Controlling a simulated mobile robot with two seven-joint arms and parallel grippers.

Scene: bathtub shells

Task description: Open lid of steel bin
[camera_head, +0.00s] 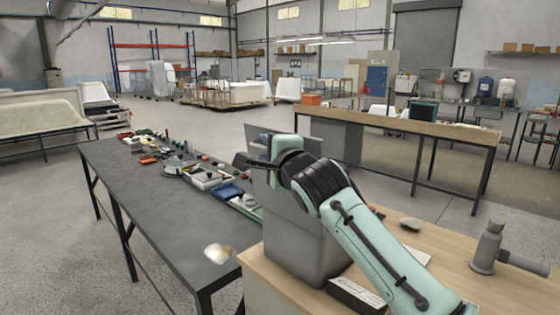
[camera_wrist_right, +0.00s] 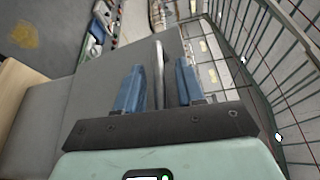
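The grey steel bin (camera_head: 300,240) stands on the wooden bench at the lower middle of the head view. My right gripper (camera_head: 255,162) is at the top of the bin, and my arm covers part of the bin's upper area. In the right wrist view my right gripper (camera_wrist_right: 158,85) has its two blue fingers apart. A narrow grey metal bar (camera_wrist_right: 159,66), which looks like a handle, lies between them, with a visible gap on each side. A flat grey surface, probably the lid (camera_wrist_right: 85,100), spreads beside the fingers. How far the lid is raised is unclear. My left gripper is out of view.
A dark table (camera_head: 165,205) with trays, small parts and a pale shell lies left of the bin. On the wooden bench (camera_head: 465,270) are a dark box (camera_head: 355,296), a grey stone-like item (camera_head: 410,223) and a grey fixture (camera_head: 488,250). Another bench (camera_head: 400,124) stands behind.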

